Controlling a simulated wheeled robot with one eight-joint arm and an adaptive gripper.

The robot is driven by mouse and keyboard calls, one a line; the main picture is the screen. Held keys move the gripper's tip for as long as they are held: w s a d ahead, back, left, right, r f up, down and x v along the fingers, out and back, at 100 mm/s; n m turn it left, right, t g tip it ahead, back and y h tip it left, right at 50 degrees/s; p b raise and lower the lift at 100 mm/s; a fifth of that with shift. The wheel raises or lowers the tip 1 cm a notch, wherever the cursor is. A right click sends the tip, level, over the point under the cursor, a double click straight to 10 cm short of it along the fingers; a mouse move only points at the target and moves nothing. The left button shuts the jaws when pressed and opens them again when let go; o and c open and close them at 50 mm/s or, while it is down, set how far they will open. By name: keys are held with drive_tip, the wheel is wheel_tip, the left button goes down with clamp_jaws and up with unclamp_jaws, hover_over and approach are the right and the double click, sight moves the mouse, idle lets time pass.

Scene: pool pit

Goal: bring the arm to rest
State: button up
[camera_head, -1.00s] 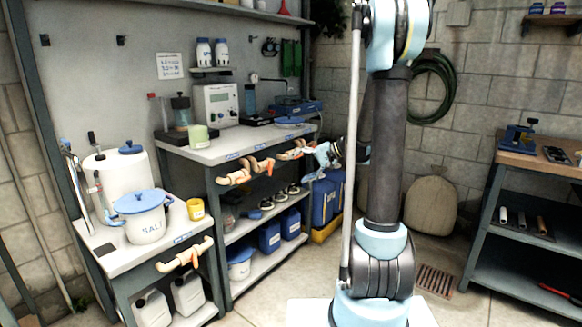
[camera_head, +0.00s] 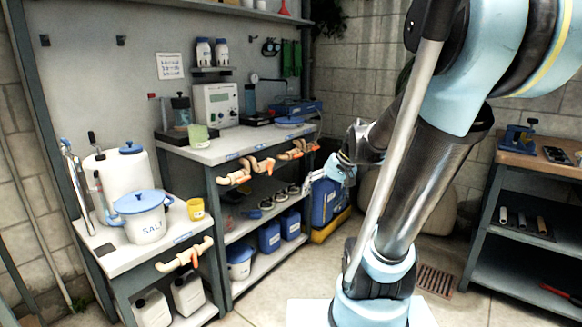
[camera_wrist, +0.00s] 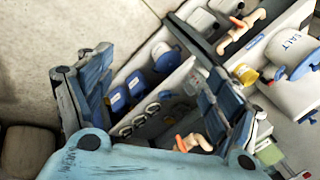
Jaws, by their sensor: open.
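My gripper (camera_head: 314,184) is in front of the right end of the workbench, in the head view. It is low, near the blue jug, and looks empty. In the wrist view my gripper (camera_wrist: 155,95) has its two blue-grey padded fingers spread wide, with nothing held between them. The shelves and bench show beyond the fingers, upside down or tilted. My arm rises from its base, bends at the top right close to the head camera, and comes back down to the gripper. Part of the arm is cut off by the frame.
The workbench (camera_head: 213,153) carries a white meter (camera_head: 216,105) and a pale green item (camera_head: 200,135). A salt tub (camera_head: 143,222) stands on the lower stand. Orange-handled pipes (camera_head: 246,171) jut from the bench front. A blue jug (camera_head: 325,203) stands nearby. A second bench (camera_head: 535,159) is right.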

drive_tip(key=s+d+f+h, duration=0.2)
drive_tip(key=s+d+f, duration=0.1)
drive_tip(key=s, duration=0.4)
drive_tip(key=s+d+f+n+h, duration=0.1)
drive_tip(key=s+d+f+h, duration=0.2)
drive_tip(key=s+d, duration=0.3)
drive_tip(key=shift+s+f, duration=0.25)
drive_tip(key=shift+s, duration=0.3)
drive_tip(key=shift+w+f, duration=0.2)
drive_tip(key=shift+w, duration=0.25)
